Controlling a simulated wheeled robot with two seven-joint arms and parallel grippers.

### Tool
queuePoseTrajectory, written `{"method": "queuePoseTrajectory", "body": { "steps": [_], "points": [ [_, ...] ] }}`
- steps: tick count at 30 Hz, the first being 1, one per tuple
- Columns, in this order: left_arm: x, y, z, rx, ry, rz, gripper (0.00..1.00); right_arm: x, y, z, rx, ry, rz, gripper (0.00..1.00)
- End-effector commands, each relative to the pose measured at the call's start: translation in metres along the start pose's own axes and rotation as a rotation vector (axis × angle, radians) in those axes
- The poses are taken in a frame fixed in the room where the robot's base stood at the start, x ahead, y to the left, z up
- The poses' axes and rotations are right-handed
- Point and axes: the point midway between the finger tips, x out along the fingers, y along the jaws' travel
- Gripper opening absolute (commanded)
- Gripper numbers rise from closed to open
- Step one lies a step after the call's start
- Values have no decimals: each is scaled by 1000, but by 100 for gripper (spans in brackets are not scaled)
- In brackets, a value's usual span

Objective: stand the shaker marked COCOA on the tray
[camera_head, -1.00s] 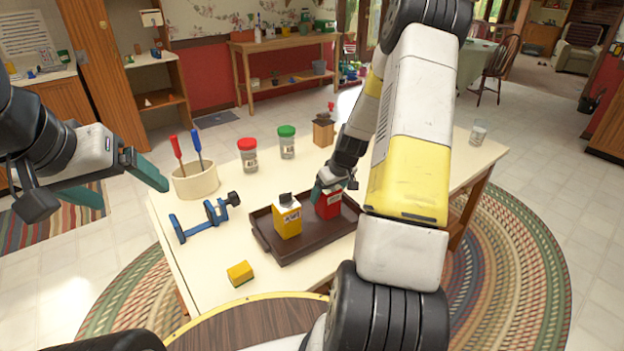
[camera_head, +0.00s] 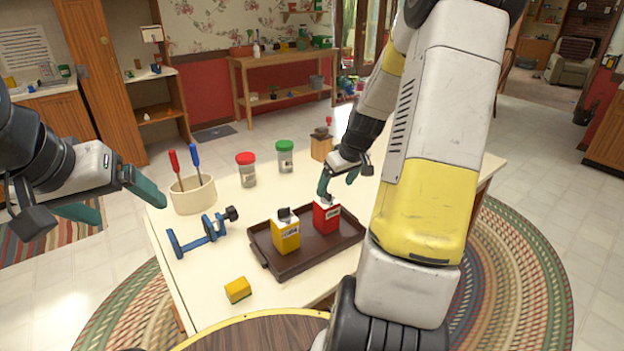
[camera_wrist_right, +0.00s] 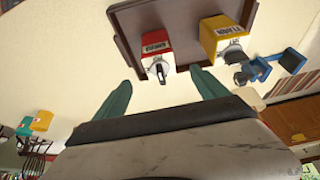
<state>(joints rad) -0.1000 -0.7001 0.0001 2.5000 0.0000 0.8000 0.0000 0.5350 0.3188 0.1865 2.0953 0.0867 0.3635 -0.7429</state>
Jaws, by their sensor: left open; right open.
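A red box-shaped shaker (camera_head: 326,214) with a dark top stands upright on the brown tray (camera_head: 312,256). A yellow shaker (camera_head: 286,234) stands upright beside it to the left. Both also show in the right wrist view, red (camera_wrist_right: 155,42) and yellow (camera_wrist_right: 220,36), with labels too small to read surely. My right gripper (camera_head: 337,187) is open and empty, just above and behind the red shaker, apart from it. Its two green fingers show in the wrist view (camera_wrist_right: 161,80). My left gripper (camera_head: 132,213) is open and empty, left of the table.
Red-lidded (camera_head: 246,170) and green-lidded (camera_head: 285,157) jars stand behind the tray. My right arm hides the table's right side.

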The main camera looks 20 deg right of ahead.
Motion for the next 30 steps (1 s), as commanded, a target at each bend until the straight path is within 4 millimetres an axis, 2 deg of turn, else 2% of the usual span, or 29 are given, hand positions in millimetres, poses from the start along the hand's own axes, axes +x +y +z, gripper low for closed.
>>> {"method": "queuePoseTrajectory", "body": {
  "steps": [5, 9, 14, 18, 21, 24, 30],
  "points": [
    [0, 0, 0, 0, 0, 0, 87, -50, -34, -12, 2, 20, 15, 83],
    [0, 0, 0, 0, 0, 0, 87, -114, -84, -12, 31, 49, 25, 83],
    [0, 0, 0, 0, 0, 0, 87, -178, -139, 10, 86, 93, 16, 83],
    [0, 0, 0, 0, 0, 0, 87, -220, -178, 41, 139, 136, -8, 83],
    [0, 0, 0, 0, 0, 0, 87, -238, -198, 63, 174, 157, -32, 83],
    [0, 0, 0, 0, 0, 0, 87, -248, -209, 79, 201, 170, -51, 83],
    [0, 0, 0, 0, 0, 0, 87, -254, -216, 91, 222, 177, -66, 83]
  ]
}}
